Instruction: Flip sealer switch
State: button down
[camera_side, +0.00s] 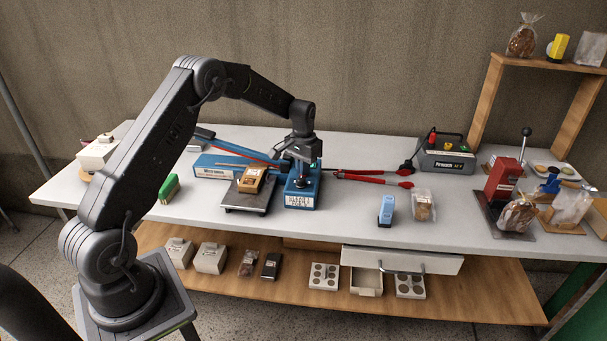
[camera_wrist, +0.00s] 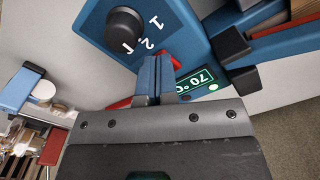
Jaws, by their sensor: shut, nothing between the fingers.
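The blue sealer (camera_side: 215,170) lies on the white table, with a blue control box (camera_side: 302,200) at its right end. In the wrist view, the control box (camera_wrist: 98,22) shows a black dial (camera_wrist: 124,28) with numerals and a green "70°C" display (camera_wrist: 202,82). A red switch (camera_wrist: 176,62) shows partly beside my fingertips; its lower part is hidden, and I cannot tell its position or whether I touch it. My gripper (camera_side: 301,172) points down over the control box. In the wrist view my gripper (camera_wrist: 155,60) is shut with nothing held.
A scale (camera_side: 247,201) with a brown package (camera_side: 252,179) stands close left of the control box. Red-handled tools (camera_side: 372,177) lie to the right. A grey power unit (camera_side: 446,158) and red press (camera_side: 503,178) stand farther right. The front table between is mostly clear.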

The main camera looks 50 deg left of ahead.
jog(key=shift+f, duration=0.35)
jog(key=shift+r, duration=3.55)
